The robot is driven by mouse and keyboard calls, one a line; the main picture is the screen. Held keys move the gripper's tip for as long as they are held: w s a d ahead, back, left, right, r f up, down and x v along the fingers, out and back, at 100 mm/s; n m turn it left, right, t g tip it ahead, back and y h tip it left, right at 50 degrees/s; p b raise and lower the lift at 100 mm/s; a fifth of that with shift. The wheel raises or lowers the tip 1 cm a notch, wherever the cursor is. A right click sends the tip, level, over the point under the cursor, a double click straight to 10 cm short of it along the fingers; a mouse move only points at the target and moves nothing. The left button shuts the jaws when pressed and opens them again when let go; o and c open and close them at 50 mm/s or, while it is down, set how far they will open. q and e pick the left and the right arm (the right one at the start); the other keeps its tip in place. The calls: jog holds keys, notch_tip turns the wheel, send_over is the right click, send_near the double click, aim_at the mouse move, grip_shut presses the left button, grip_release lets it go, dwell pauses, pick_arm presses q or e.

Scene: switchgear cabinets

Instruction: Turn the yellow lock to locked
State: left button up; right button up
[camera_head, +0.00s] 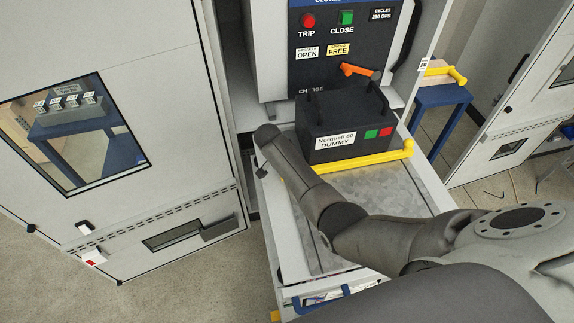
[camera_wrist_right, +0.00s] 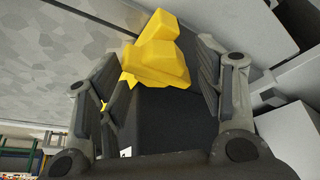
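A yellow piece (camera_wrist_right: 158,55), which looks like the lock, sits between the fingers of my right gripper (camera_wrist_right: 160,60) in the right wrist view. The fingers are apart, one on each side of it; I cannot tell whether they touch it. In the head view my right arm reaches in from the right to the left edge of the pulled-out tray, and its wrist hides the gripper fingers and most of the lock. A yellow bar (camera_head: 362,160) lies across the tray in front of the black dummy box (camera_head: 345,130). My left gripper is not in view.
The tray has a bare metal floor (camera_head: 385,185). Behind it is a black panel with a red trip button (camera_head: 308,20), a green close button (camera_head: 347,17) and an orange handle (camera_head: 358,70). A white cabinet (camera_head: 130,45) stands left. A blue stool (camera_head: 440,97) stands right.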

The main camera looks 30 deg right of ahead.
jog(key=v, duration=1.2)
jog(key=shift+s+f, duration=0.1)
dwell(0.5)
